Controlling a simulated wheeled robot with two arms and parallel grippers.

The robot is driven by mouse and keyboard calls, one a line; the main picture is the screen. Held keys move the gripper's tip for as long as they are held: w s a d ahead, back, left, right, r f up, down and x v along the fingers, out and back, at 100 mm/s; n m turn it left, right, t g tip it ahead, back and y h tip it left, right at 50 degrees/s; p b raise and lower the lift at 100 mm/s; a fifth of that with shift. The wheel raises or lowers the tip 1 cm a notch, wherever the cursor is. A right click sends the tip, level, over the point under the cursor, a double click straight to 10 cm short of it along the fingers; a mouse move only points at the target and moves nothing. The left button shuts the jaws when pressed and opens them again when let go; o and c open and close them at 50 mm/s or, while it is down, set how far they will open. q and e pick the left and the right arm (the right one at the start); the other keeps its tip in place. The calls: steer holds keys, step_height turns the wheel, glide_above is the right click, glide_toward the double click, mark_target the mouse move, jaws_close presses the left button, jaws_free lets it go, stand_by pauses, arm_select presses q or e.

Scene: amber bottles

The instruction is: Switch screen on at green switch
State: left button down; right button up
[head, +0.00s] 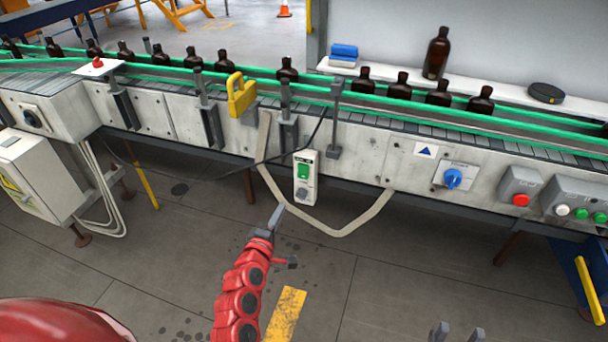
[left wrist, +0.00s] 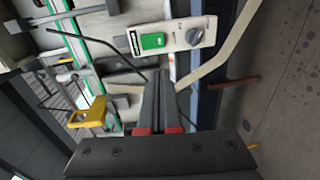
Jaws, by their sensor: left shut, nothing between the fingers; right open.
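The green switch (head: 303,171) is on a white upright control box (head: 312,187) on the front of the conveyor, above a grey knob (head: 301,194). In the left wrist view the green switch (left wrist: 153,41) appears sideways beside the grey knob (left wrist: 194,36). My left gripper (head: 277,213) is shut and empty, below and left of the box, with a visible gap to it. Its closed fingers (left wrist: 158,75) point toward the box in the left wrist view. My right gripper (head: 458,332) is open and empty at the bottom edge, far from the switch. I see no screen.
The conveyor carries several amber bottles (head: 402,85) between green rails. A yellow padlock-shaped piece (head: 241,96) is on its front edge. A beige strap or conduit (head: 340,232) loops below the box. A blue rotary switch (head: 453,178) and red button (head: 521,199) are to the right. Floor in front is open.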

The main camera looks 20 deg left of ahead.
mark_target(303, 177)
arm_select(q)
steer(key=shift+w+d+h, duration=0.15)
steer(key=shift+d+h, duration=0.15)
steer(key=shift+d, duration=0.05)
steer(key=shift+w, duration=0.1)
steer(key=w, duration=0.4)
steer(key=w+f, duration=0.1)
steer(key=w, duration=0.3)
steer(key=w+p, duration=0.1)
steer(key=w, duration=0.3)
steer(key=shift+w+d+f, duration=0.25)
steer(key=shift+f, duration=0.15)
steer(key=shift+w, duration=0.65)
